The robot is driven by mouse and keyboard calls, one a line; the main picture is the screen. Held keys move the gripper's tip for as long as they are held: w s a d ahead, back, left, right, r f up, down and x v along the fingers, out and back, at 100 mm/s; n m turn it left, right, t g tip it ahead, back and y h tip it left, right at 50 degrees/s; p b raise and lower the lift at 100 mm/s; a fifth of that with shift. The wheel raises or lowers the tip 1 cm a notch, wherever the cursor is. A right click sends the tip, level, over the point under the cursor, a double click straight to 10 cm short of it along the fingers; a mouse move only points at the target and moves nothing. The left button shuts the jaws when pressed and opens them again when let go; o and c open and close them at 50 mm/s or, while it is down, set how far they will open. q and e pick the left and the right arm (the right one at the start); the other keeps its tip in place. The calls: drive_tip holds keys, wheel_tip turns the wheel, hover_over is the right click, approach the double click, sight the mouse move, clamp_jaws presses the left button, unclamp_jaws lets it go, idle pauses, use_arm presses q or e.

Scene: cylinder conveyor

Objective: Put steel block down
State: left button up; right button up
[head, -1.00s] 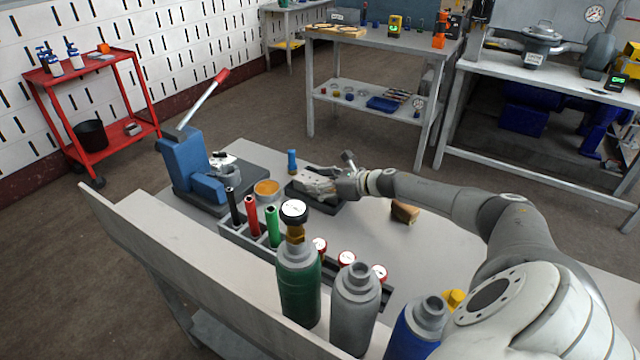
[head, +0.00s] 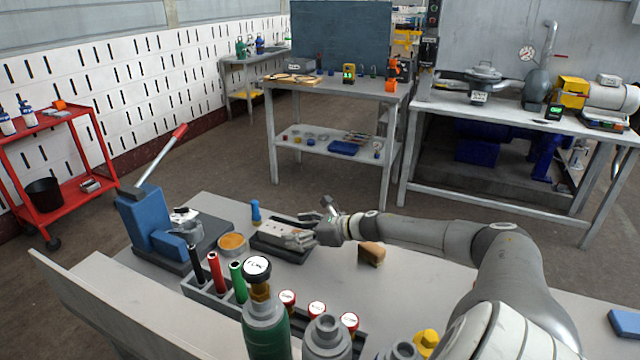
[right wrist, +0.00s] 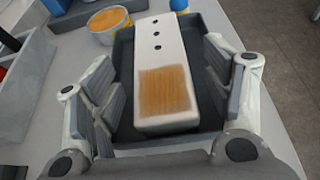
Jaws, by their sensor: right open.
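The steel block (right wrist: 166,68) is a long pale bar with three dark holes and a brown-orange patch near its close end. It lies in a shallow dark grey tray (right wrist: 208,130), within the tray's rim. My right gripper (right wrist: 163,95) is open, with one finger on each side of the block and gaps between fingers and block. In the head view my right gripper (head: 308,232) is low over the tray (head: 272,244) and partly hides the block. My left gripper is not in view.
An orange-filled round tin (head: 232,243) and a blue press (head: 152,228) stand left of the tray. A brown wooden block (head: 371,254) lies to its right. A rack with coloured tubes (head: 215,272), gauges and gas cylinders (head: 266,328) stand in front.

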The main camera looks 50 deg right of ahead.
drive_tip(key=shift+v, duration=2.05)
drive_tip(key=shift+p+v, duration=0.95)
drive_tip(key=shift+v, duration=0.6)
drive_tip(key=shift+r, duration=0.1)
